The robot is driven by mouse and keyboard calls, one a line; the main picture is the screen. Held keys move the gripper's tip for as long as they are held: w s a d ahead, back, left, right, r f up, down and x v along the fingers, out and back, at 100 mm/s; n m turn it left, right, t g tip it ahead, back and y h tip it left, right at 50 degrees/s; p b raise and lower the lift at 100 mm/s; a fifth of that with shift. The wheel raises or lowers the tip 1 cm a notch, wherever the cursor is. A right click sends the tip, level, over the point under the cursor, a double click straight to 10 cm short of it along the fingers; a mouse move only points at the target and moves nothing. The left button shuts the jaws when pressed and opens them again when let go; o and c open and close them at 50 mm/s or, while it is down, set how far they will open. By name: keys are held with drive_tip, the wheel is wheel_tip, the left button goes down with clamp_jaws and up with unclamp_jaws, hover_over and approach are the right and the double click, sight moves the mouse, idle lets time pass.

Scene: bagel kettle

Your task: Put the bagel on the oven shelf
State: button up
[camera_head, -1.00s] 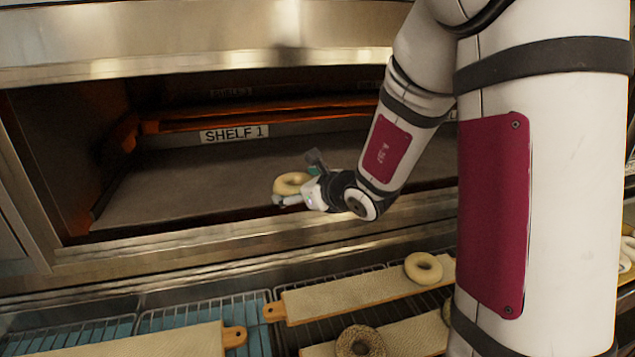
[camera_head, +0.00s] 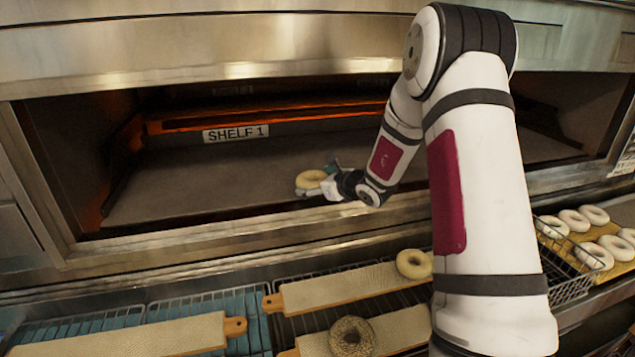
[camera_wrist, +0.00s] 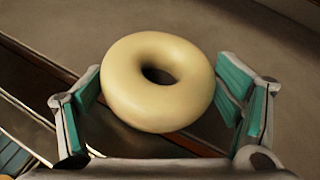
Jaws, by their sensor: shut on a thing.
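A plain pale bagel (camera_head: 311,179) is in my gripper (camera_head: 318,180) at the front opening of the oven, in the head view. In the wrist view the bagel (camera_wrist: 158,82) sits between the teal pads of my gripper (camera_wrist: 165,92), which is shut on it. The bagel shows over the front part of the shelf. I cannot tell whether it touches the shelf.
The oven's metal front sill (camera_head: 200,241) runs below the opening. Below it, boards on wire racks hold another plain bagel (camera_head: 414,264) and a seeded bagel (camera_head: 352,337). A wire basket (camera_head: 570,275) and several pale bagels are at right. The shelf's left part is clear.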

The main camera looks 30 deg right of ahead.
drive_tip(key=shift+f, duration=0.15)
drive_tip(key=shift+f+b, duration=0.4)
drive_tip(key=shift+f, duration=0.05)
drive_tip(key=shift+f, duration=0.1)
drive_tip(key=o, duration=1.2)
drive_tip(key=shift+f, duration=0.15)
drive_tip(key=shift+r, duration=0.2)
